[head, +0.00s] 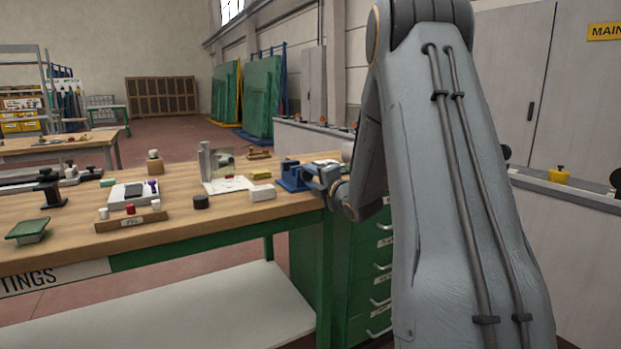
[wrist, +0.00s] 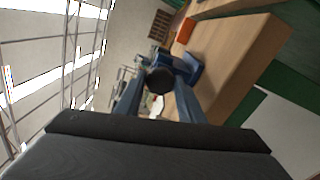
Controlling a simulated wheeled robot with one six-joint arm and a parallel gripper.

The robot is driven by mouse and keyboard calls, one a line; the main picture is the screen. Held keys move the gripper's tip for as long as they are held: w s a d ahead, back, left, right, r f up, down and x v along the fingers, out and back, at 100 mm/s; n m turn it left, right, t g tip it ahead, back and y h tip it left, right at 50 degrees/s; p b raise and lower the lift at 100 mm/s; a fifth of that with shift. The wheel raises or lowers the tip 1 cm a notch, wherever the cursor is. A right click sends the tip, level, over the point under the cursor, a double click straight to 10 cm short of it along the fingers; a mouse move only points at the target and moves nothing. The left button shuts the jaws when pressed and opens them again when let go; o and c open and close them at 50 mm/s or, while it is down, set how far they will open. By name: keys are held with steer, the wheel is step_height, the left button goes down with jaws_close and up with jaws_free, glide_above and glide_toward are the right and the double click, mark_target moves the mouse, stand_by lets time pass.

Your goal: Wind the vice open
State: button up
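The blue vice (head: 292,178) stands at the right end of the wooden bench, and part of it also shows in the wrist view (wrist: 192,68). A dark round end (wrist: 159,80), apparently of the vice's screw or handle, faces my wrist camera. My gripper (head: 318,178) is at the near right side of the vice, by the bench edge. In the wrist view its two fingers (wrist: 158,90) lie on either side of the dark round end. I cannot tell whether they touch it. The vice jaws are too small and partly hidden to judge their gap.
My arm covers much of the right side.

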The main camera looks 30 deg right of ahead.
steer(key=o, duration=0.4)
steer(key=shift+a, duration=0.1)
steer(key=shift+o, duration=0.2)
steer(key=s, duration=0.8)
steer(key=shift+w, duration=0.1)
